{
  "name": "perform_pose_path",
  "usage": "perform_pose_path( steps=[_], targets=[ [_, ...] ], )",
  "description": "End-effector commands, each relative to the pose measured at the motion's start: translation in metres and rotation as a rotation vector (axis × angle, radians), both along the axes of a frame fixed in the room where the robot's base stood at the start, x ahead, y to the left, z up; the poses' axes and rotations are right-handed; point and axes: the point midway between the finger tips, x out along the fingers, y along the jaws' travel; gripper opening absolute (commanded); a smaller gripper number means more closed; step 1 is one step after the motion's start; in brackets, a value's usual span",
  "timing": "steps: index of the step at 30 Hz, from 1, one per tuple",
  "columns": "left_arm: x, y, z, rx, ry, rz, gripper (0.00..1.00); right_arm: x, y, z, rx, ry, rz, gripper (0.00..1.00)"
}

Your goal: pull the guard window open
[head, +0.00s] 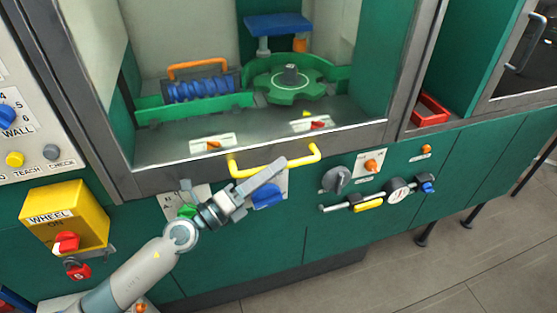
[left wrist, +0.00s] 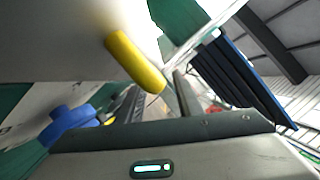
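The guard window's grey lower rail (head: 350,140) runs along the bottom of the green cabinet's opening, and the window looks shut. A yellow bar handle (head: 305,160) is fixed at the rail's lower edge. It also shows close up in the left wrist view (left wrist: 136,62). My left gripper (head: 277,168) is at the handle's middle and overlaps it in the head view. The head view does not settle whether they touch. In the left wrist view the handle lies just beyond the gripper body, and the finger gap is unclear. My right gripper is in neither view.
Behind the window are a green wheel (head: 290,83) and a blue roller (head: 200,88). Below the rail are a blue knob (head: 267,198), a grey knob (head: 336,179) and a gauge bar (head: 398,190). A yellow switch box (head: 65,212) projects at the left.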

Motion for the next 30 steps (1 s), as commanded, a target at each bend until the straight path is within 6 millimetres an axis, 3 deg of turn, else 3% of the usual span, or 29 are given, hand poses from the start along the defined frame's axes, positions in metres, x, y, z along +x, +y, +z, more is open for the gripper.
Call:
perform_pose_path(
  steps=[6,16,21,30],
  targets=[
    [0.01,-0.013,0.004,-0.001,0.001,0.0,0.33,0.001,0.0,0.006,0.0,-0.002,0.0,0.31],
    [0.011,-0.014,0.003,0.0,0.0,0.0,0.33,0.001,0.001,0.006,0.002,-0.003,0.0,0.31],
    [0.011,-0.014,0.003,0.0,0.0,0.0,0.0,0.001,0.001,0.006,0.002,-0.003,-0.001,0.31],
    [0.014,-0.014,0.008,0.001,-0.001,0.0,0.0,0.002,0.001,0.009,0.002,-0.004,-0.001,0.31]
  ],
)
